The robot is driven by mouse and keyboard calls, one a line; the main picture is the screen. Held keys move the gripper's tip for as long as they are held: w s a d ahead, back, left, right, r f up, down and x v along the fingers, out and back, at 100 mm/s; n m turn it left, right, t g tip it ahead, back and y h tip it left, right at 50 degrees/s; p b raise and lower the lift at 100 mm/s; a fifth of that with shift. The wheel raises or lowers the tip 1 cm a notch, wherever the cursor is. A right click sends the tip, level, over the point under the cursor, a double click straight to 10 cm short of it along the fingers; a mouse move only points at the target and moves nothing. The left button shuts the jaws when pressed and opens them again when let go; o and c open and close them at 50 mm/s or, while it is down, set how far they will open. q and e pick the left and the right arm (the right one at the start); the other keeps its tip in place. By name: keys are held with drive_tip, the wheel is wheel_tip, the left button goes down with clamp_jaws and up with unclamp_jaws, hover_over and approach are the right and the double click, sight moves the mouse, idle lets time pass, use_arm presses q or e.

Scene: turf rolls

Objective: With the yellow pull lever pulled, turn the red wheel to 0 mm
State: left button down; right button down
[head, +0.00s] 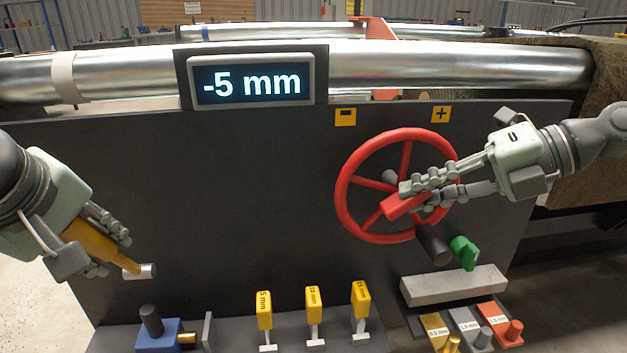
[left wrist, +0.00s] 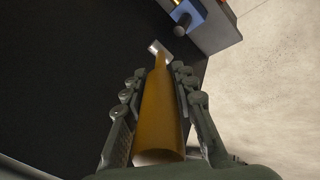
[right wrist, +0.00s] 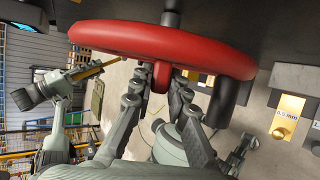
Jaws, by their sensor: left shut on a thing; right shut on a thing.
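The display (head: 251,82) reads -5 mm. The red wheel (head: 343,207) stands on the dark panel, with a minus label (head: 345,117) and a plus label (head: 441,114) above it. My left gripper (head: 108,243) is shut on the yellow pull lever (head: 92,241), whose tip meets a pale metal stub (head: 146,271). The lever lies between the fingers in the left wrist view (left wrist: 159,110).
Below are yellow gauges marked 5, 10 and 15 mm (head: 313,300), a blue block (head: 158,335) with a dark knob, and a green handle (head: 465,251). Coloured blocks marked in mm (head: 470,330) sit at lower right. A metal roller (head: 450,68) runs behind the panel.

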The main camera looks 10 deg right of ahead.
drive_tip(key=y, duration=0.1)
drive_tip(key=f+m+y, duration=0.1)
drive_tip(key=y, duration=0.1)
drive_tip(key=t+y, duration=0.1)
drive_tip(key=y, duration=0.1)
drive_tip(key=shift+d+f+m, duration=0.25)
drive_tip(key=shift+f+m, duration=0.05)
drive_tip(key=shift+m, duration=0.1)
drive_tip(key=shift+f+m+t+y, duration=0.15)
drive_tip(key=shift+m+t+y, duration=0.35)
drive_tip(key=shift+y, duration=0.35)
drive_tip(key=shift+f+m+t+y, duration=0.15)
drive_tip(key=shift+m+t+y, duration=0.3)
drive_tip(key=shift+y, duration=0.4)
drive_tip(key=c, duration=1.5)
unclamp_jaws()
drive_tip(key=shift+s+d+t, duration=0.1)
drive_tip(key=shift+t, duration=0.15)
drive_tip(key=shift+c, duration=0.2)
drive_tip(key=shift+o, duration=0.3)
